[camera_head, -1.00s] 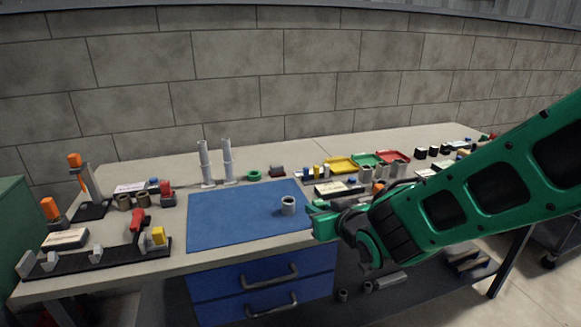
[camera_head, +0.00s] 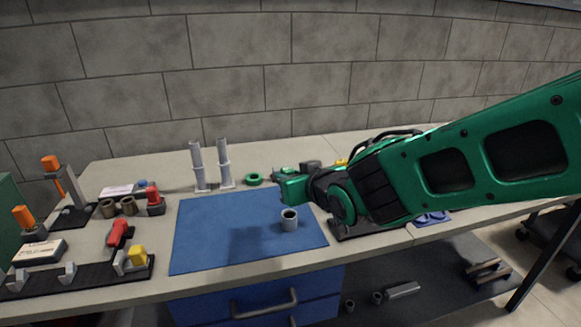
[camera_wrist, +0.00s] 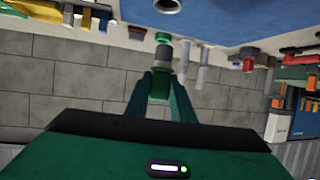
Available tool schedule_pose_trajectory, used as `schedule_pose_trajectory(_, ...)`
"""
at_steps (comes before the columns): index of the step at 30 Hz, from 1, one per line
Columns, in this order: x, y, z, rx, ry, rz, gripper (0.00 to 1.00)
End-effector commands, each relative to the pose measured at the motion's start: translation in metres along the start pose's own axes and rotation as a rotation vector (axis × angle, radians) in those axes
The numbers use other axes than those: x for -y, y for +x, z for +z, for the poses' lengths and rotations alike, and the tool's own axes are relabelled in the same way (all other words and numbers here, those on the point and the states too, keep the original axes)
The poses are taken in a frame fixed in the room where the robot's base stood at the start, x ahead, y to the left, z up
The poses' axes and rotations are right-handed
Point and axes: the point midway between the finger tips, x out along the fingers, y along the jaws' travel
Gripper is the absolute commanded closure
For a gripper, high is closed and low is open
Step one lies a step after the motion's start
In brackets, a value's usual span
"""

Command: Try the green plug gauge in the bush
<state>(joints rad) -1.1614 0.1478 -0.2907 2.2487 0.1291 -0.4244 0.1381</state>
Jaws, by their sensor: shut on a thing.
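The bush, a grey hollow cylinder (camera_head: 289,220), stands upright on the blue mat with its bore facing up. Part of it also shows at the top edge of the wrist view (camera_wrist: 167,4). My gripper (camera_head: 290,188) is above and just behind the bush in the head view, apart from it. In the wrist view my gripper (camera_wrist: 160,82) is shut on the plug gauge (camera_wrist: 161,55), which has a grey middle and a green end. The gauge points toward the mat side and is clear of the bush. In the head view I cannot make out the gauge clearly.
The blue mat (camera_head: 215,225) is otherwise clear. A black rack (camera_head: 80,277) with a red-handled tool is at left.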

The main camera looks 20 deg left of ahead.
Motion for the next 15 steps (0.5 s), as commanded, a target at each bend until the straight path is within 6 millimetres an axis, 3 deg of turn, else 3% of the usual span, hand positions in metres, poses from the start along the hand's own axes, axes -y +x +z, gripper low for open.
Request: schedule_pose_trajectory(15, 0.014, 0.001, -0.001, -0.002, -0.007, -0.017, 1.0)
